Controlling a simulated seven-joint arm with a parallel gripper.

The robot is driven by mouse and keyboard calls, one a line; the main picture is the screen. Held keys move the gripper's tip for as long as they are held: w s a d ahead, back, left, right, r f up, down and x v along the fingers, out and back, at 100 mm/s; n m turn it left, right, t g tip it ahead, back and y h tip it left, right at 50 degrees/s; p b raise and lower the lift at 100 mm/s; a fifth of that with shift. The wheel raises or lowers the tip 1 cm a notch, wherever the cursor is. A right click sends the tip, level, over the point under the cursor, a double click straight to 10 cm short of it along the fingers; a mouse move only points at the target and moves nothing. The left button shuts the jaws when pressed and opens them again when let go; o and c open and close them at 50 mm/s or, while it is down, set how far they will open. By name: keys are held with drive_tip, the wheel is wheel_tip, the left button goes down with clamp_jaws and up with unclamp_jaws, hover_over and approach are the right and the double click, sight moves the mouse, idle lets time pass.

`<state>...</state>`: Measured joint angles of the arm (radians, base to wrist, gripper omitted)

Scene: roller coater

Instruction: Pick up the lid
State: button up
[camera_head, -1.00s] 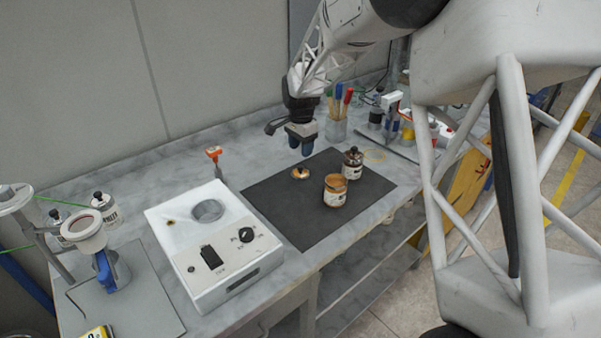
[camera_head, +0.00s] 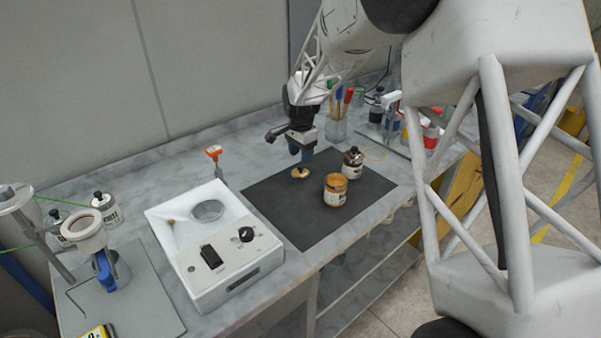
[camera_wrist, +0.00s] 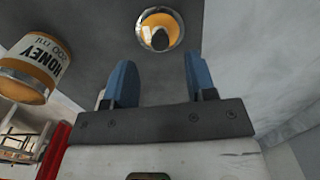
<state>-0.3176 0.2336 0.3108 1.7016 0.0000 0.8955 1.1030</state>
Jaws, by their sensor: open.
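The lid (camera_head: 300,173) is a small gold disc with a dark knob, lying on the dark mat (camera_head: 290,221). My gripper (camera_head: 304,158) is open and empty, just above and behind the lid in the head view. Its two blue fingers (camera_wrist: 157,85) are apart in the wrist view. They do not appear to touch the lid.
An open amber jar (camera_head: 336,192) and a lidded jar (camera_head: 352,164) stand right of the lid. A honey-labelled jar (camera_wrist: 30,75) shows at the wrist view's left. A white device (camera_head: 214,243) stands left of the mat. A cup of markers (camera_head: 338,127) stands behind.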

sight(301, 166)
drive_tip(key=shift+f, duration=2.6)
clamp_jaws()
wheel_tip(301, 166, up, 10)
